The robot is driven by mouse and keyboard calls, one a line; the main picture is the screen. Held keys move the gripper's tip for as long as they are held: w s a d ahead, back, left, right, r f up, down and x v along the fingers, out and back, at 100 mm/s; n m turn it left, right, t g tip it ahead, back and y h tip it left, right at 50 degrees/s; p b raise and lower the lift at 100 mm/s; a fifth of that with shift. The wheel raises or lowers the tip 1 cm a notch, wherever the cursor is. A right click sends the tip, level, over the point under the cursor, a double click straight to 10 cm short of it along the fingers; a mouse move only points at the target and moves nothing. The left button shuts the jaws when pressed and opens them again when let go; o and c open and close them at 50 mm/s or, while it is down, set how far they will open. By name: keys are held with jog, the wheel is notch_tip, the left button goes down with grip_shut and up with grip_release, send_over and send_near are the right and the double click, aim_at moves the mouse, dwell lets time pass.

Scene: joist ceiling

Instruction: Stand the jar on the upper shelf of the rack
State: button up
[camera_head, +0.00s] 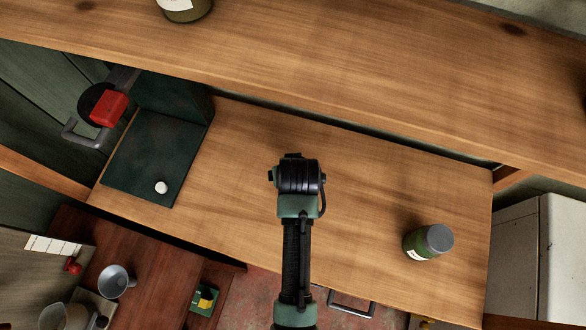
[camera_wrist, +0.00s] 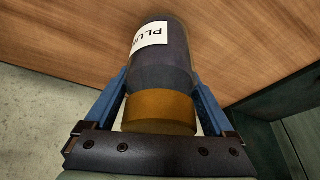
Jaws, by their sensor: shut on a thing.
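In the wrist view my gripper (camera_wrist: 161,82) is shut on a jar (camera_wrist: 163,62). The jar has a dark grey-purple body, a white label reading "PLU…" and an orange-brown lid on the side nearest the gripper. Its far end is before a wooden surface; I cannot tell whether they touch. In the head view my wrist hides the gripper and held jar, above the lower wooden board. The rack's upper shelf (camera_head: 340,70) is the wide wooden board across the top of that view, beyond my wrist. The lower board (camera_head: 250,140) is below it.
A green jar with a grey lid (camera_head: 428,242) stands at the lower board's right. An olive jar (camera_head: 184,8) stands on the upper shelf at the top left. The upper shelf's middle is clear.

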jog(key=shift+w+f, duration=0.25)
jog(key=shift+f, duration=0.3)
jog(key=shift+f, duration=0.1)
jog(key=o, duration=1.5)
jog(key=shift+s+f, duration=0.1)
